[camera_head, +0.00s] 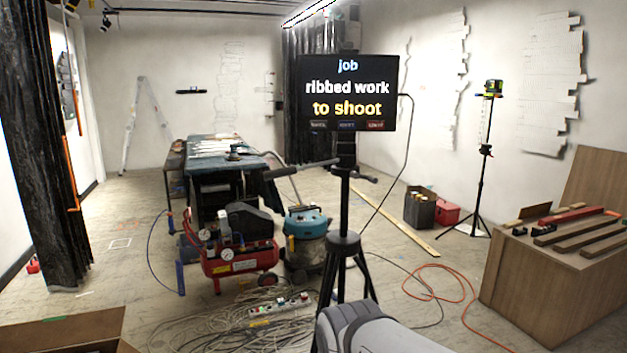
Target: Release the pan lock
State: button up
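A black tripod (343,245) stands in the middle, close to me. It carries a dark screen (348,93) that reads "job / ribbed work / to shoot". Below the screen is the tripod head (345,160). A long dark handle (298,169) sticks out from the head to the left. A short dark lever or knob (364,178) sticks out to the right. I cannot tell which part is the pan lock or how it is set. A grey-white link of my arm shows at the bottom centre. My gripper is not in view.
A red compressor (238,262) and a teal-topped vacuum (306,222) stand left of the tripod. Tangled cables (240,325) cover the floor in front. An orange hose (440,268) lies right, before a wooden bench (555,285). A laser stand (483,165) stands back right.

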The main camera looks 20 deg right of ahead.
aim_at(355, 175)
jog(key=u, duration=0.05)
jog(key=i, duration=1)
jog(key=z, duration=0.05)
